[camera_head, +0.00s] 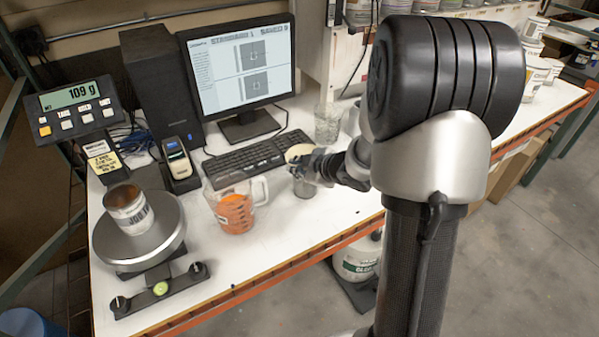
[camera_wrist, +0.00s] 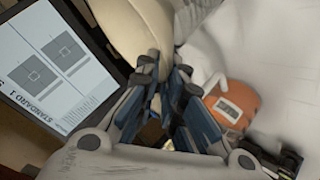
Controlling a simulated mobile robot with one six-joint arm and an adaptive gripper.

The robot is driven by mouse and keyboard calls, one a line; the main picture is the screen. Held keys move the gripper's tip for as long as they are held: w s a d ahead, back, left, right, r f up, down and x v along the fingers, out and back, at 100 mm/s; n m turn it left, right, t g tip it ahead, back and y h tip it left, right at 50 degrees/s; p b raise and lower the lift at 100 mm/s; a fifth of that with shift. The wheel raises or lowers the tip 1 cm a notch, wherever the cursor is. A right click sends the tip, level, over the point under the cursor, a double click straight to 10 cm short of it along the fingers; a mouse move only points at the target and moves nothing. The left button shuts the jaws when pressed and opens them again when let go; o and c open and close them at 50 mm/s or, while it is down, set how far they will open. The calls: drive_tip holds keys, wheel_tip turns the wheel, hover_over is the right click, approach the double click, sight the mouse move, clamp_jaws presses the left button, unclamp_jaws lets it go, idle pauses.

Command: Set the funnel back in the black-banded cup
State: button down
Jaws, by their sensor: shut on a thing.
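A cream-coloured funnel (camera_head: 298,152) shows at my gripper (camera_head: 304,164), above the bench in front of the keyboard. In the wrist view, the pale funnel (camera_wrist: 138,32) fills the top centre. My gripper's dark fingers (camera_wrist: 164,72) are shut on it, with the exact contact partly hidden. Whether the funnel touches this cup I cannot tell.
A clear jug with orange contents (camera_head: 235,210) stands left of the gripper. A clear glass (camera_head: 327,122) stands behind it. The keyboard (camera_head: 257,157) and monitor (camera_head: 240,62) are at the back. A scale (camera_head: 112,245) holding a labelled can (camera_head: 130,210) is at the left.

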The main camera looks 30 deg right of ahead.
drive_tip(key=shift+f+b, duration=0.45)
drive_tip(key=shift+f, duration=0.2)
drive_tip(key=c, duration=1.7)
unclamp_jaws()
drive_tip(key=shift+r, duration=0.2)
drive_tip(key=shift+r+p, duration=0.3)
drive_tip(key=shift+p, duration=0.15)
drive_tip(key=shift+p+v, duration=2.35)
drive_tip(key=shift+v, duration=3.75)
